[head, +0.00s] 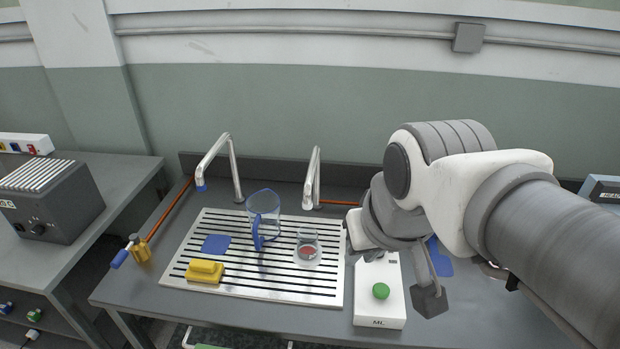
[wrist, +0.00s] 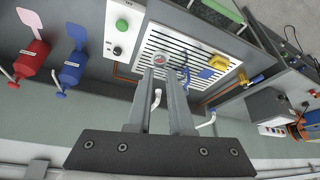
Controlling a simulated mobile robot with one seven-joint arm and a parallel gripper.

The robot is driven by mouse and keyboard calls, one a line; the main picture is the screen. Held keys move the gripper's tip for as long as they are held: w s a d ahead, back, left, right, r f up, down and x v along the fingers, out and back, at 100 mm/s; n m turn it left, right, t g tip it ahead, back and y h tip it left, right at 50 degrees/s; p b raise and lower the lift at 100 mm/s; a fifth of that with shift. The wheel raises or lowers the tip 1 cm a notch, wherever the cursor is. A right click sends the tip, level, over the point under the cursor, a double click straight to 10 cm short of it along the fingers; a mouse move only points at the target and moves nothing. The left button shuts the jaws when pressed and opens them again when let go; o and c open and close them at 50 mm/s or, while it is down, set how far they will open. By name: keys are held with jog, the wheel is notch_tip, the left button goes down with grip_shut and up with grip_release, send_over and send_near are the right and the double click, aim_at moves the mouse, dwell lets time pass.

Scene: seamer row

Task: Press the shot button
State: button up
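A white box (head: 379,315) with a round green button (head: 381,291) on top stands to the right of the slatted drain tray. Its front lettering looks like "ML". In the wrist view the box (wrist: 110,38) and the green button (wrist: 121,25) show at the top, with a small dark spot beside the button. My gripper (wrist: 159,73) is open and empty, with a clear gap between its fingers. The box and button lie off to the left of the fingertips. In the head view my arm hides most of the gripper and the box's far end.
The drain tray (head: 180,273) holds a blue-handled clear jug (head: 264,208), a glass with red inside (head: 307,250), a blue square (head: 216,244) and a yellow sponge (head: 205,271). Two taps stand behind. Red (wrist: 30,62) and blue (wrist: 73,68) bottles show in the wrist view.

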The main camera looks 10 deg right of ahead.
jog(key=w+d+f+g, duration=0.1)
jog(key=w+d, duration=0.1)
jog(key=w+d+f+m+g+b, duration=0.1)
jog(key=w+f, duration=0.1)
jog(key=w, duration=0.1)
jog(key=w+d+f+m, duration=0.1)
jog(key=w+d, duration=0.1)
jog(key=shift+w+d+f+g, duration=0.35)
jog(key=shift+w+g, duration=0.05)
grip_shut()
jog(key=m+g+b, duration=0.1)
jog(key=m+g, duration=0.1)
send_over(381, 289)
notch_tip(381, 289, down, 8)
jog(key=shift+w+d+f, duration=0.15)
jog(key=shift+f, duration=0.05)
notch_tip(381, 289, down, 14)
jog(key=shift+f+b, duration=0.1)
jog(key=shift+b, duration=1.05)
jog(key=shift+f+b, duration=0.8)
jog(key=shift+f, duration=0.2)
